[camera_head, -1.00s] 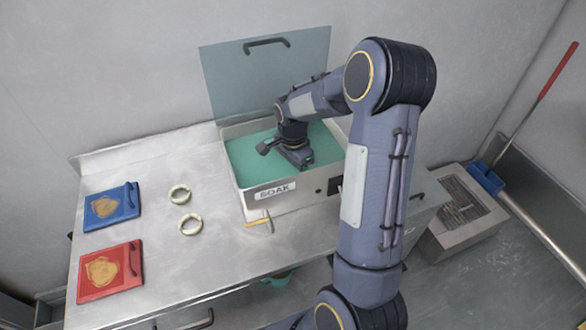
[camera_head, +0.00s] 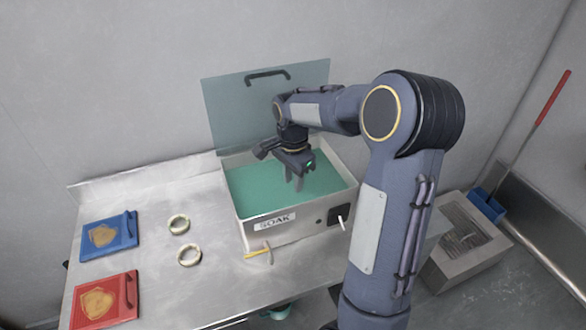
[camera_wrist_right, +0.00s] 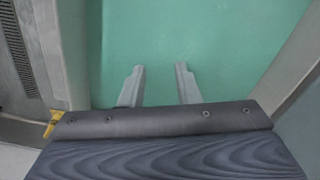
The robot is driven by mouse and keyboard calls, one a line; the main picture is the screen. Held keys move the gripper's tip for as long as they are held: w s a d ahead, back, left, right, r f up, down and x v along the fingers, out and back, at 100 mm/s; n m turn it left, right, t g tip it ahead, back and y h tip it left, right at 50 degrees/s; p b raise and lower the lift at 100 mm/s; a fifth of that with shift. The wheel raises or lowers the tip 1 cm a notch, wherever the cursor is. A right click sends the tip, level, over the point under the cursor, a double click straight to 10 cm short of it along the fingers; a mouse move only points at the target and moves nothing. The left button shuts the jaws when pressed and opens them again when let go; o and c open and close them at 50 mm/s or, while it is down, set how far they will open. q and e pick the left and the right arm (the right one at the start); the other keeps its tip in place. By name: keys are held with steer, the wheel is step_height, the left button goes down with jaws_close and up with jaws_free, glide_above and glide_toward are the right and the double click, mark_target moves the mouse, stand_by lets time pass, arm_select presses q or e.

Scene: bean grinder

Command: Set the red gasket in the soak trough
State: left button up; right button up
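The soak trough (camera_head: 299,226) is a pale box marked SOAK, filled with teal liquid (camera_head: 253,194), with its see-through lid (camera_head: 235,105) standing up behind it. My right gripper (camera_head: 297,183) is above the liquid, pointing down. In the right wrist view my right gripper (camera_wrist_right: 160,78) has its two fingers apart with nothing between them, only teal below. I see no red gasket in any view; the liquid looks opaque. My left gripper is not in view.
Two pale rings (camera_head: 179,224) (camera_head: 189,256) lie on the metal table (camera_head: 215,290). A blue panel (camera_head: 109,236) and a red panel (camera_head: 105,300) are at the left. A small yellow-handled item (camera_head: 259,253) lies before the trough.

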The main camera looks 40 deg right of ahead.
steer(key=s+a+r+n+t+y, duration=0.2)
steer(key=s+a+r+n+t, duration=0.1)
steer(key=s+a+r+n, duration=0.7)
steer(key=s+a+f+n+t+y, duration=0.1)
steer(key=s+a+f+n, duration=0.3)
steer(key=s, duration=0.6)
steer(key=a+n+t, duration=0.1)
steer(key=a+n, duration=0.1)
steer(key=a, duration=0.1)
steer(key=shift+s+a+f+t+y, duration=0.15)
steer(key=shift+s+t+y, duration=0.15)
steer(key=shift+s+y, duration=0.1)
